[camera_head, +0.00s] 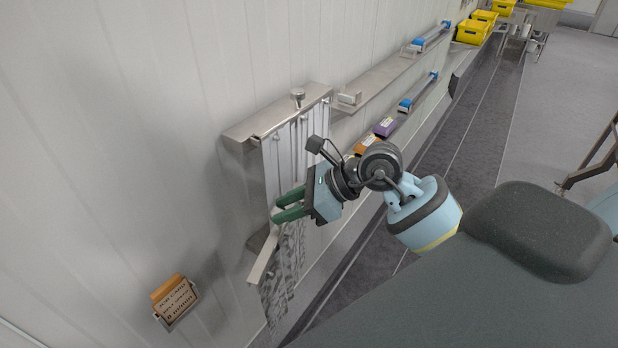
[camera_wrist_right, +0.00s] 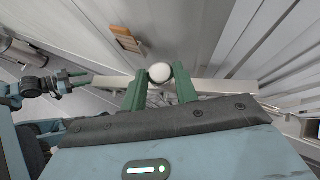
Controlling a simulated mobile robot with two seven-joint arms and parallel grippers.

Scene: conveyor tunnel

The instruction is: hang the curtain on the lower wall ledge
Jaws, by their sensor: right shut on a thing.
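My right gripper (camera_head: 276,212) has its green fingers shut on the pale round knob of the curtain's bar. In the right wrist view the white knob (camera_wrist_right: 160,72) sits between the fingertips (camera_wrist_right: 161,85), and the bar (camera_wrist_right: 222,87) runs out to both sides. The bar (camera_head: 263,256) is tilted in the head view, with the grey mottled curtain (camera_head: 284,272) hanging below it. The lower wall ledge (camera_head: 258,242) shows partly behind the bar; I cannot tell whether they touch. My left gripper (camera_wrist_right: 66,82) shows small at the left of the right wrist view, its opening unclear.
An upper metal ledge (camera_head: 280,112) with a knob carries pale hanging strips (camera_head: 300,145). A card holder (camera_head: 175,303) is on the wall at lower left. Wall shelves hold orange and purple boxes (camera_head: 385,127). A dark conveyor belt (camera_head: 455,150) runs along the wall; grey floor lies right.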

